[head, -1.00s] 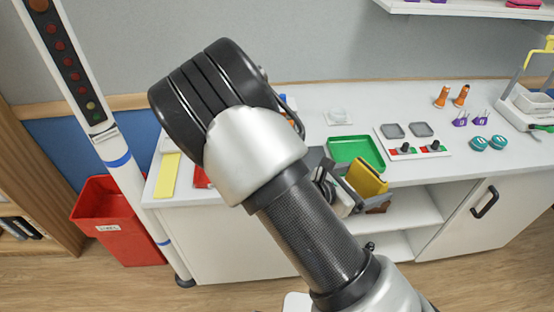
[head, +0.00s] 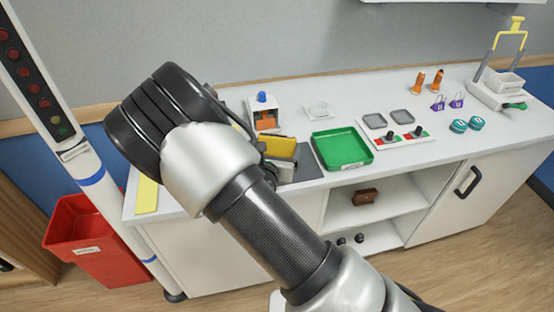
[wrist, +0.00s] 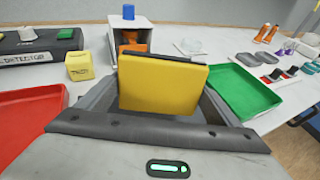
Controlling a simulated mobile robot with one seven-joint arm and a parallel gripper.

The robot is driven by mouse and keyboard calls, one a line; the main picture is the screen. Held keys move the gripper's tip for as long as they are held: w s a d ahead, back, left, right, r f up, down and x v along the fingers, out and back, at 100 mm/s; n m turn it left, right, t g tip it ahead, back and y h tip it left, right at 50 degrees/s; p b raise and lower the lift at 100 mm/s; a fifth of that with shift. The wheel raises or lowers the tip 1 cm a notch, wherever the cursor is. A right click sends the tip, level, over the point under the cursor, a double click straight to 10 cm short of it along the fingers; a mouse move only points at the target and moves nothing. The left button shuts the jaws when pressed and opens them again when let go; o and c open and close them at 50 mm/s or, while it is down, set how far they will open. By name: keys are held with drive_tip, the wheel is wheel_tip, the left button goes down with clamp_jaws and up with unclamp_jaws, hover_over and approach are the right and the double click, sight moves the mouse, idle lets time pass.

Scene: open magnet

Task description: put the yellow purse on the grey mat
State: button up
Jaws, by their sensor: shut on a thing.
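The yellow purse (head: 278,145) is held upright in my gripper (head: 284,158), above the white counter at its front part. In the wrist view the purse (wrist: 162,88) stands between the two grey fingers, its dark top edge upward. My gripper is shut on it. The dark grey mat (head: 308,166) lies on the counter just right of my gripper, left of the green tray. Part of the mat is hidden behind my gripper. I cannot tell how high the purse is above the counter.
The green tray (head: 342,148) is close on the right. A white box with a blue knob and orange front (head: 263,112) stands behind the purse. A red tray (wrist: 28,125) and a yellow cube (wrist: 80,66) lie to the left. A brown wallet (head: 366,197) is on the shelf below.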

drive_tip(key=shift+f, duration=2.1)
drive_tip(key=shift+f, duration=0.15)
drive_tip(key=o, duration=1)
